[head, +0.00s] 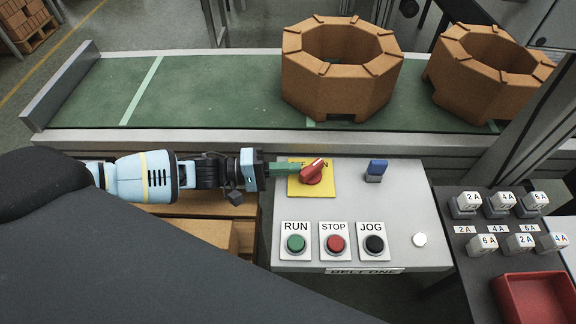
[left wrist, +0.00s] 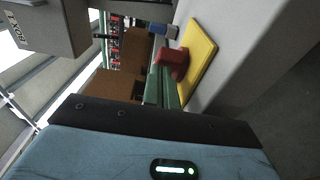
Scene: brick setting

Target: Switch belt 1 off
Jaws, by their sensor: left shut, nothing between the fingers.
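The belt panel (head: 400,215), lettered "BELT ONE" on its front edge, stands in front of the green conveyor. A red rotary switch (head: 313,171) sits on a yellow plate (head: 322,189) at its upper left; its handle points up and to the right. My left gripper (head: 298,169) is shut and empty, its green fingers level at the left side of the red switch. In the left wrist view the finger tips (left wrist: 161,74) are right by the red switch (left wrist: 175,57) and the yellow plate (left wrist: 205,50); I cannot tell whether they touch. My right gripper is out of view.
Green RUN (head: 296,243), red STOP (head: 336,243) and black JOG (head: 374,244) buttons sit below. A blue switch (head: 377,168) is to the right. Brown octagonal blocks (head: 340,85) stand on the belt (head: 215,90). A fuse board (head: 478,240) and red tray (head: 540,285) are at right.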

